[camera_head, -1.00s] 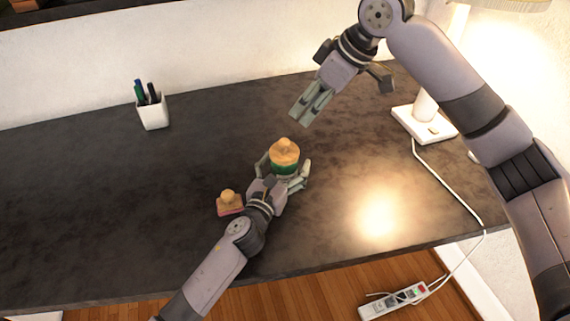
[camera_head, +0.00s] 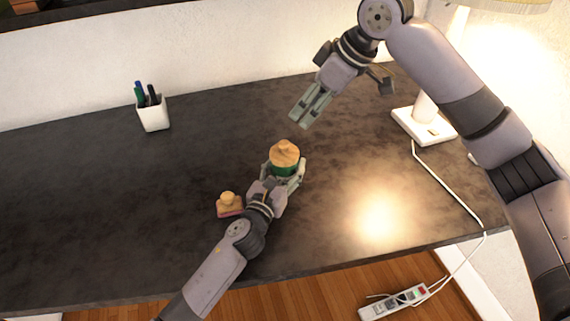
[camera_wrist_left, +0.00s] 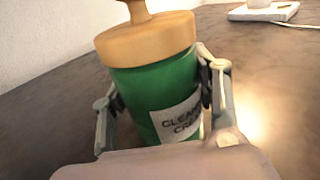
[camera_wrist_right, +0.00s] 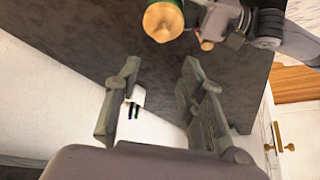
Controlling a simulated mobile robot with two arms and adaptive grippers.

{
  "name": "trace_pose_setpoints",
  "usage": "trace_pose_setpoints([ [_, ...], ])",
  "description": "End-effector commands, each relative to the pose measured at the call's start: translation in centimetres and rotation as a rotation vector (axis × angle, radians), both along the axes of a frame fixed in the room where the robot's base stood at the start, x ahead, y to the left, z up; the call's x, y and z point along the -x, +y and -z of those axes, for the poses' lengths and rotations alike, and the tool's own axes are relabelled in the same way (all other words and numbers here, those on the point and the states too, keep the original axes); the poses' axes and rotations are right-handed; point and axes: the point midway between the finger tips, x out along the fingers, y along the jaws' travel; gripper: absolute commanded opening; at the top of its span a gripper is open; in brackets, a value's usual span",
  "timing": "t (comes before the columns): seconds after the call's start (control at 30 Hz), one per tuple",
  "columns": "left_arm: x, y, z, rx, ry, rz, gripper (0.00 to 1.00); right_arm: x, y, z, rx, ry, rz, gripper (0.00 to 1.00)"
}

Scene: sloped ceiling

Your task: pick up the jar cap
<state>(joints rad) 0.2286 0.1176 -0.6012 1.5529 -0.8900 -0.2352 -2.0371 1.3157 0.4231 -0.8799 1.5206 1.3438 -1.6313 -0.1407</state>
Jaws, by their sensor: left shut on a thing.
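The jar cap (camera_head: 284,153) is a round wooden lid with a knob, sitting on top of a green jar (camera_head: 286,170) on the dark table. The cap (camera_wrist_left: 146,38) and the green jar (camera_wrist_left: 158,98) with a white label fill the left wrist view. My left gripper (camera_head: 283,176) is shut on the green jar, its fingers on both sides of the body below the cap. My right gripper (camera_head: 303,112) hangs above the table behind the jar, empty. Its fingers stand apart in the right wrist view (camera_wrist_right: 158,100), where the cap (camera_wrist_right: 162,22) shows at the top.
A wooden stamp-like object (camera_head: 229,204) with a knob lies left of my left gripper. A white pen cup (camera_head: 153,112) stands at the back left. A white lamp base (camera_head: 424,126) with a cord is at the right. The left of the table (camera_head: 80,200) is clear.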

Motion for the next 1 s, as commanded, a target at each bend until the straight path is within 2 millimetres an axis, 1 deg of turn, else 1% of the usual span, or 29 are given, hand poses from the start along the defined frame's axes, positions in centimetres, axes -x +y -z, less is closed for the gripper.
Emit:
trace_pose_setpoints([
  [0.03,0.0,0.0,0.0,0.000,0.000,0.000,0.19,0.1,0.2,0.1,0.004,0.005,0.010,0.42],
  [0.17,0.0,0.0,0.0,0.000,0.000,0.000,0.19,0.5,0.9,0.5,0.032,0.030,0.111,0.51],
  [0.43,0.0,0.0,0.0,0.000,0.001,0.000,0.19,1.1,2.0,0.9,0.077,0.067,0.433,0.69],
  [0.53,0.0,0.0,0.0,0.000,0.001,0.000,0.19,1.2,2.1,0.9,0.078,0.071,0.507,0.75],
  [0.6,0.0,0.0,0.0,0.000,0.001,0.000,0.19,1.1,2.2,1.4,0.080,0.073,0.536,0.80],
  [0.63,0.0,0.0,0.0,0.000,0.001,-0.001,0.19,1.0,2.3,1.8,0.080,0.074,0.542,0.81],
  [0.9,0.0,0.0,0.0,0.000,0.000,0.000,0.19,-0.5,3.2,5.9,0.079,0.074,0.546,0.81],
  [1.0,0.0,0.0,0.0,0.000,0.000,0.000,0.19,-0.8,3.5,6.8,0.079,0.073,0.544,0.81],
])
